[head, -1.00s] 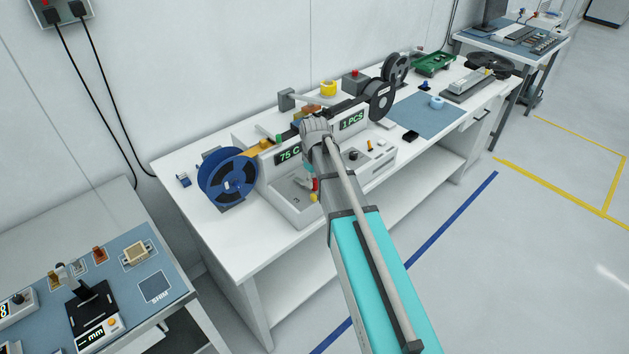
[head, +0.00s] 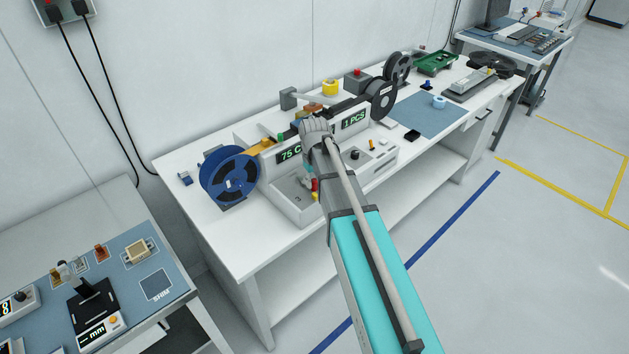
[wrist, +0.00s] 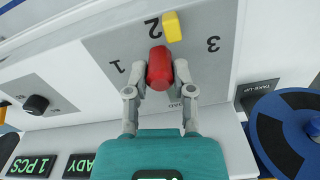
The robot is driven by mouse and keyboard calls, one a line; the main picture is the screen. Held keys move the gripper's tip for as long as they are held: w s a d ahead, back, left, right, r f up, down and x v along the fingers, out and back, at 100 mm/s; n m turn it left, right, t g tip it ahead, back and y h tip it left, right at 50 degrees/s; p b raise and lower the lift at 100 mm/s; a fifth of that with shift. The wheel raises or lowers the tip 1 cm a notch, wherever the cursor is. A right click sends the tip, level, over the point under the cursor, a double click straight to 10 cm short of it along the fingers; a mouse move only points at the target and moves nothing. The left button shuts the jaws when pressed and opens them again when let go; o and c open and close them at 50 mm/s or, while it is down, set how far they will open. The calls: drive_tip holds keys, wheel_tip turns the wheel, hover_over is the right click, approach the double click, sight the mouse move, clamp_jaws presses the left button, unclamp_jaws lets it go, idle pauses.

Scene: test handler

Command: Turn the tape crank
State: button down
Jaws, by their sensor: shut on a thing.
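My gripper (wrist: 160,78) is shut on a red knob (wrist: 160,62) in the wrist view, one finger on each side. The knob is above a grey panel marked 1, 2 and 3. A yellow piece (wrist: 172,26) is just past the knob, beside the 2. In the head view my arm hides most of the gripper; the red knob (head: 315,184) shows in part beside it. The blue tape reel (head: 233,178) stands at the left end of the white machine (head: 300,207); it also shows in the wrist view (wrist: 266,130), near a TAKE-UP label. The crank's shaft is hidden.
The machine's displays read 75 C and 1 PCS. Black reels (head: 382,100) stand at its far end. A blue mat (head: 428,122) with a light blue roll lies to the right. A second bench (head: 60,235) with gauges is at the lower left. Floor at right is clear.

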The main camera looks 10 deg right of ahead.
drive_tip(key=shift+c, duration=2.4)
unclamp_jaws()
drive_tip(key=shift+d+n, duration=0.1)
drive_tip(key=shift+n, duration=0.2)
